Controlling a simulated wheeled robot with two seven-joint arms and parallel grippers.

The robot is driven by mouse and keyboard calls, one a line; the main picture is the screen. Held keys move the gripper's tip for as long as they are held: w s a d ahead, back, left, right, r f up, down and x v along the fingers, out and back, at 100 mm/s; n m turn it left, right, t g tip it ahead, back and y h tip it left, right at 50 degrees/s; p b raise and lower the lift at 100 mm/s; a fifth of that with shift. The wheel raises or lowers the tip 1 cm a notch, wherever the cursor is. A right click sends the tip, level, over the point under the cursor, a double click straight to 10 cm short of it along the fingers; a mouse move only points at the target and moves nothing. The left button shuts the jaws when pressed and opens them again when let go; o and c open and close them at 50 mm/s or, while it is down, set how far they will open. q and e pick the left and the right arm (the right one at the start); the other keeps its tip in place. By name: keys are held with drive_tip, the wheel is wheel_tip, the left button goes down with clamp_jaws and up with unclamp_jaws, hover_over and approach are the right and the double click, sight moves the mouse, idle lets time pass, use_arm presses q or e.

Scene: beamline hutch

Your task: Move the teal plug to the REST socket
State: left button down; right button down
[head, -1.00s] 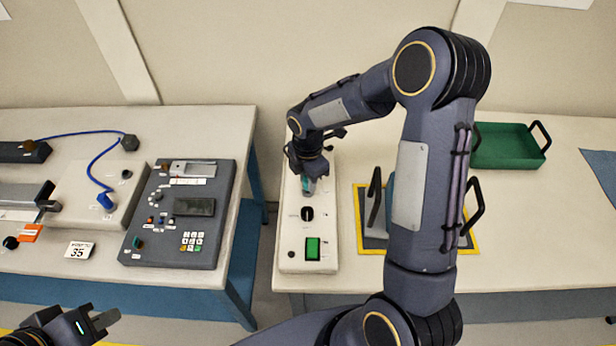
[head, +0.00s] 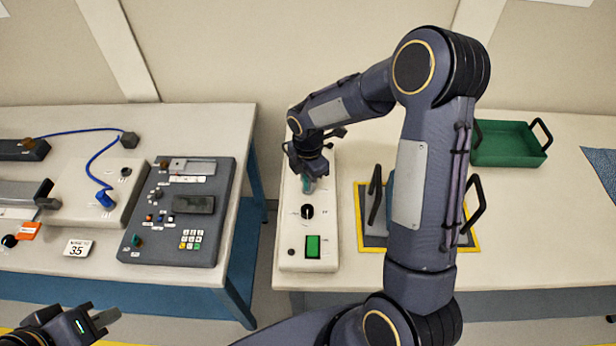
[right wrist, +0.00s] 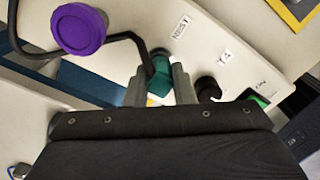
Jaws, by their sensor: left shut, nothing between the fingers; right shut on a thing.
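My right gripper (head: 309,181) is shut on the teal plug (right wrist: 159,80) above the white panel box (head: 292,262) on the right table. In the right wrist view the plug sits between the two fingers, with a dark round part just beyond it. A label (right wrist: 182,26) that seems to read REST lies on the panel just past the plug. The gripper hides much of the plug, and I cannot tell whether its tip is in a socket. My left gripper (head: 105,319) is shut and empty at the lower left, in front of the left table.
The panel carries a black knob (head: 307,211) and a green switch (head: 313,246). A purple round cap (right wrist: 79,28) and a dark cable are close to the gripper. A yellow-edged mat (head: 372,249) and green tray (head: 505,145) lie right. A grey keypad console (head: 150,250) stands left.

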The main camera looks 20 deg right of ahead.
drive_tip(key=shift+f, duration=0.2)
drive_tip(key=c, duration=1.1)
unclamp_jaws()
drive_tip(key=shift+c, duration=0.2)
